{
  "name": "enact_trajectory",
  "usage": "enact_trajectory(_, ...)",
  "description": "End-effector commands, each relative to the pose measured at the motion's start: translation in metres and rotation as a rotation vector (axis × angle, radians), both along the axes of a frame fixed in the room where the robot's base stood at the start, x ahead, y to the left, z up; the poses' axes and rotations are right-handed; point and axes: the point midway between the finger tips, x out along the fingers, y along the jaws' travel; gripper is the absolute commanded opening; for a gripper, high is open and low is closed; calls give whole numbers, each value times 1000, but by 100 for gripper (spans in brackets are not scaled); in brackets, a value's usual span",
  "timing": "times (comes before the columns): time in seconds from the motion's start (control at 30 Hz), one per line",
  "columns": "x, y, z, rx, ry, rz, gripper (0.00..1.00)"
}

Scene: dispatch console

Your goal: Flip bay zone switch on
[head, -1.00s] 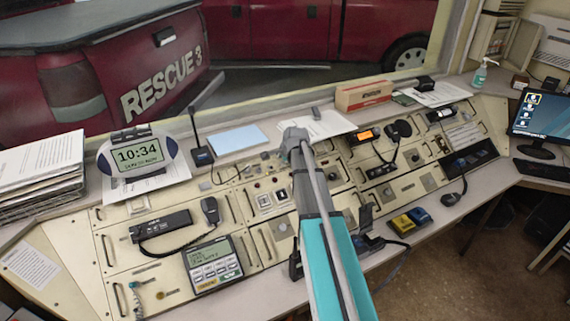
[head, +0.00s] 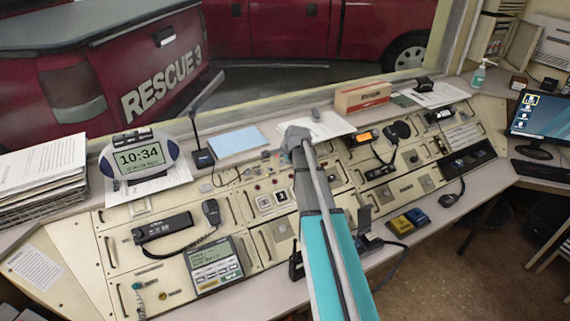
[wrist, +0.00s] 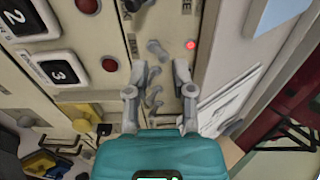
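My gripper (wrist: 160,72) is open in the wrist view, its two grey fingers pointing at the console panel. Between and just beyond the fingers, a column of small grey toggle switches (wrist: 154,75) sits on a cream panel strip.
The console (head: 238,222) carries a handset (head: 211,211), a keypad unit (head: 213,265) and a radio. Numbered buttons (wrist: 58,68) and a red button (wrist: 109,64) lie left of the gripper. Papers, a clock (head: 140,157) and a box (head: 362,97) stand on the ledge.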

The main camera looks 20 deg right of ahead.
Motion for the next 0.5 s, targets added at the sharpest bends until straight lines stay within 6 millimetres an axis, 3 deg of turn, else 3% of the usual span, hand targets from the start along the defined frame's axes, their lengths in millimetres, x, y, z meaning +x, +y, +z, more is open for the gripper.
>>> enact_trajectory(0.5,-16,0,26,0,0,0,31)
